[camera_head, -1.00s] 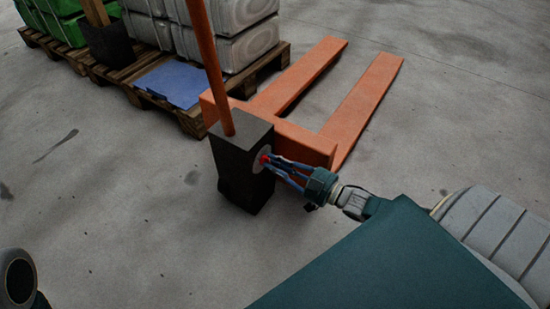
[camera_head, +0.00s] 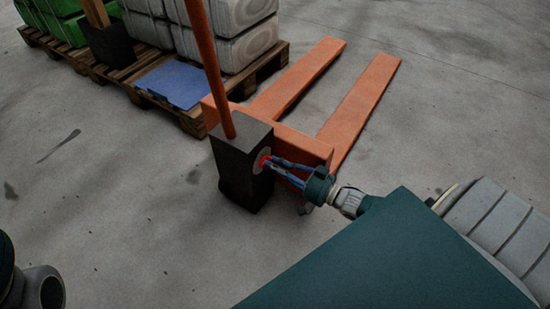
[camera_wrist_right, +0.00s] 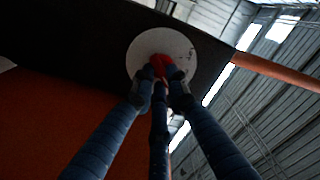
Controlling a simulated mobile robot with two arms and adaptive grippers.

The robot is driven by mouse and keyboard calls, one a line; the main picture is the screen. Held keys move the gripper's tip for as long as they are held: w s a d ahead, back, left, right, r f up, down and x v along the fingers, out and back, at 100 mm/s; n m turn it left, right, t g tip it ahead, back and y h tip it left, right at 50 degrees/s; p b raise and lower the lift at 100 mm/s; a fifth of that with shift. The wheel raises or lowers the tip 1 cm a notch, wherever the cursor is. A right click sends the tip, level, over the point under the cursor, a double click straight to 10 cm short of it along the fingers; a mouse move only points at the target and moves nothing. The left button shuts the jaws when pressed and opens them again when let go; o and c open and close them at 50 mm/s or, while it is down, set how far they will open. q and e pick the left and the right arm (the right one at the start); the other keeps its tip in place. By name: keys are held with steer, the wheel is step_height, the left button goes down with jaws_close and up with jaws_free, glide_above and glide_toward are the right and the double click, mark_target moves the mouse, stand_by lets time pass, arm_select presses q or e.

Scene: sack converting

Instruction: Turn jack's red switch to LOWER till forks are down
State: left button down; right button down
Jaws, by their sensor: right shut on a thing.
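The orange pallet jack (camera_head: 318,143) stands on the floor with its two forks (camera_head: 362,102) pointing away to the upper right. Its black box (camera_head: 240,168) carries a pale round dial on the side, with the red switch (camera_head: 265,161) at the middle. In the right wrist view the red switch (camera_wrist_right: 160,65) sits on the white dial (camera_wrist_right: 139,52); its lettering is too small to read surely. My right gripper (camera_head: 271,163) is shut on the red switch, and its fingers partly hide it. My left gripper is not in view; only part of that arm shows at lower left.
Wooden pallets (camera_head: 190,121) stand behind the jack, bearing pale stacked sacks (camera_head: 245,47), green sacks (camera_head: 40,18) and a blue sheet (camera_head: 175,85). The orange handle (camera_head: 209,70) rises from the black box. The floor at left and right is clear.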

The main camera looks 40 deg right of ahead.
steer(key=shift+s+f+m, duration=0.1)
steer(key=shift+f+m, duration=0.05)
steer(key=shift+m, duration=0.35)
steer(key=c, duration=1.7)
jaws_free()
steer(key=v, duration=1.2)
